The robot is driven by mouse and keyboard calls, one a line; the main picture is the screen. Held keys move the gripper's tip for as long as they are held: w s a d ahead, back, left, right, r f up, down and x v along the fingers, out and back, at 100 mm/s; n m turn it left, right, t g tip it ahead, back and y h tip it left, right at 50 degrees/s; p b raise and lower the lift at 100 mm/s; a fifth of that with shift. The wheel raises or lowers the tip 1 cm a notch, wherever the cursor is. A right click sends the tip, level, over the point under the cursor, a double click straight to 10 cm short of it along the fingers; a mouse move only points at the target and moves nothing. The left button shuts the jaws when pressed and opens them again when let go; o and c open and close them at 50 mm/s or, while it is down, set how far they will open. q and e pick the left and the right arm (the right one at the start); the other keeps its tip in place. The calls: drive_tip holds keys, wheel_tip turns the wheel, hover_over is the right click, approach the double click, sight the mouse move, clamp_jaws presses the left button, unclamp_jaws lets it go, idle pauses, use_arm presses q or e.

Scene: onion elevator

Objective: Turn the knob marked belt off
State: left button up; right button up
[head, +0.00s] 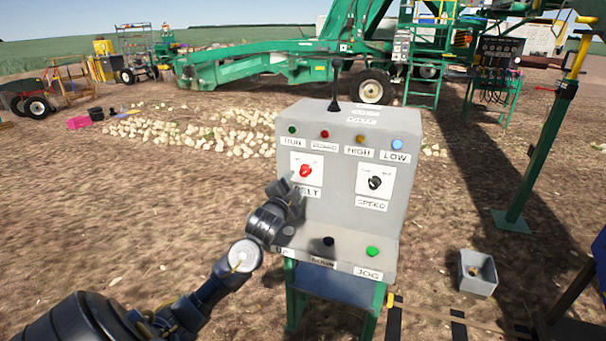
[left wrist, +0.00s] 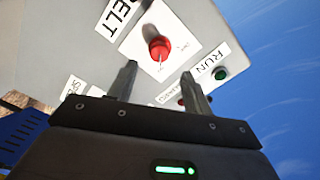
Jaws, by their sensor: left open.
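The belt knob (head: 305,171) is red and sits on a white plate on the left of the grey control box (head: 340,209), above a label ending in "ELT". It also shows in the left wrist view (left wrist: 159,48), just beyond my fingers. My left gripper (head: 291,184) is close to the knob's plate, at its lower left. In the left wrist view my left gripper (left wrist: 160,80) is open, its two fingers apart and pointing toward the knob, with nothing between them. Whether a finger touches the panel I cannot tell. My right gripper is not in view.
A black speed knob (head: 375,183) is on the right of the panel. Lamps line the top, including a green one (head: 292,130). A black button (head: 328,241) and a green jog button (head: 372,251) are on the lower ledge. A grey box (head: 477,272) lies on the soil.

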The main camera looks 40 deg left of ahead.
sight(304, 173)
use_arm(q)
drive_tip(key=p+x, duration=0.1)
drive_tip(key=x, duration=0.6)
drive_tip(key=shift+w, duration=0.2)
drive_tip(key=shift+c, duration=0.3)
drive_tip(key=c, duration=0.9)
